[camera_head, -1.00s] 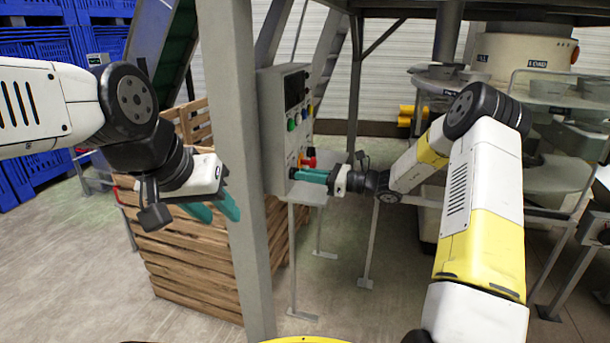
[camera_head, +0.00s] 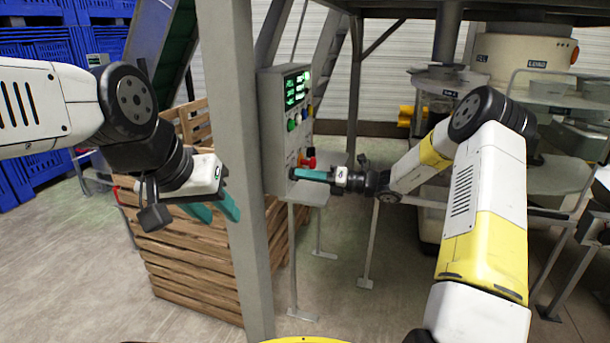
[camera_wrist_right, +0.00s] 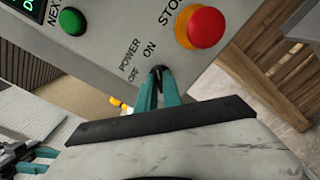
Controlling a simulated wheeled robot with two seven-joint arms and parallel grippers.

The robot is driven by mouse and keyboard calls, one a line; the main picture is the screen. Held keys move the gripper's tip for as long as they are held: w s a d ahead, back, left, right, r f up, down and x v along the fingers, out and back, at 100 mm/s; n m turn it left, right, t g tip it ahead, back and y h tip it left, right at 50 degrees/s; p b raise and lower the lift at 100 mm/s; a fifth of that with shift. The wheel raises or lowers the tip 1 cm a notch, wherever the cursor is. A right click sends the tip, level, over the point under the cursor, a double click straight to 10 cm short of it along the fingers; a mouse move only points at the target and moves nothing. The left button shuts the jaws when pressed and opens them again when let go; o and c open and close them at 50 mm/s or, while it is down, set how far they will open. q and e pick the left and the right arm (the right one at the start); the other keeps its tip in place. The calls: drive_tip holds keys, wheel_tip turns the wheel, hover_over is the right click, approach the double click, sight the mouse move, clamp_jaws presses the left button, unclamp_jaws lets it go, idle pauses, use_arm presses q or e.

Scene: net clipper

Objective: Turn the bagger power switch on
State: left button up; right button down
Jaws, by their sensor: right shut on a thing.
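The grey control box (camera_head: 276,130) stands behind a grey post in the head view. Its screen (camera_head: 296,88) is lit with green text. In the right wrist view the panel (camera_wrist_right: 110,45) shows the words POWER, OFF and ON. The black power switch (camera_wrist_right: 160,71) is at the tips of my right gripper (camera_wrist_right: 159,82), mostly hidden between them. My right gripper (camera_head: 298,174) is shut on the switch, its tips at the panel, near the ON label. My left gripper (camera_head: 222,208) is open and empty, left of the post.
A red STOP button (camera_wrist_right: 206,27) sits beside the switch, and a green NEXT button (camera_wrist_right: 72,20) lies further left. The grey post (camera_head: 240,150) stands between my left gripper and the box. A wooden crate (camera_head: 190,260) is behind the post.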

drive_tip(key=shift+d+m, duration=0.1)
drive_tip(key=shift+m, duration=0.3)
drive_tip(key=c, duration=1.5)
unclamp_jaws()
drive_tip(key=v, duration=0.7)
drive_tip(key=shift+d, duration=0.35)
